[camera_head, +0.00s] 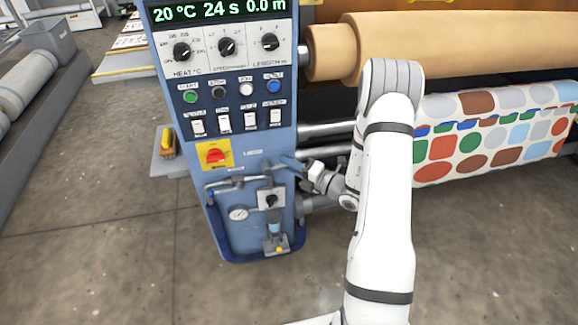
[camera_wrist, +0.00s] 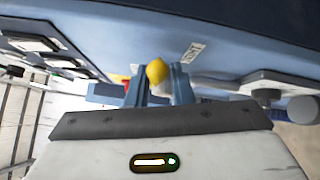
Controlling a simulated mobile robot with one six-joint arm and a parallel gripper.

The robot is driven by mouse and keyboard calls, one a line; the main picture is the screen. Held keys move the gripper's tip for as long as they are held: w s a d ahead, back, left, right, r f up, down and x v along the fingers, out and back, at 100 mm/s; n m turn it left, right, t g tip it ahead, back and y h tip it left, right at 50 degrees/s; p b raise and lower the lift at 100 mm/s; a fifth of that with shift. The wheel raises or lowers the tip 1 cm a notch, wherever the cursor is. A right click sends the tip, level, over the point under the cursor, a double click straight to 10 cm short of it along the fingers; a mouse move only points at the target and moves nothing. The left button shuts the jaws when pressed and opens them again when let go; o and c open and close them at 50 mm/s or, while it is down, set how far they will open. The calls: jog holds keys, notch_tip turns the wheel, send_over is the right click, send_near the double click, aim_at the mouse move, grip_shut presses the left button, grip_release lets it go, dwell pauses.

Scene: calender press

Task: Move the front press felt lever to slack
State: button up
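The felt lever is at the front of the blue press panel (camera_head: 190,165), beside a small label (camera_wrist: 192,51). Its yellow ball knob (camera_wrist: 157,71) shows in the wrist view, between the two blue-grey fingers of my gripper (camera_wrist: 159,84). The fingers sit close on both sides of the knob, with no clear gap. There the knob is hidden, and the lever's exact angle cannot be told.
Below are grey pipes (camera_head: 232,184), a pressure gauge (camera_head: 239,214) and a small yellow-knobbed fitting (camera_head: 279,249). Knobs, buttons and rocker switches (camera_head: 223,123) sit above. Rollers and patterned fabric (camera_head: 480,130) lie to the right. Floor in front is clear.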

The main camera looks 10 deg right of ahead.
jog(key=shift+w+a, duration=0.3)
jog(key=shift+c, duration=0.4)
grip_shut()
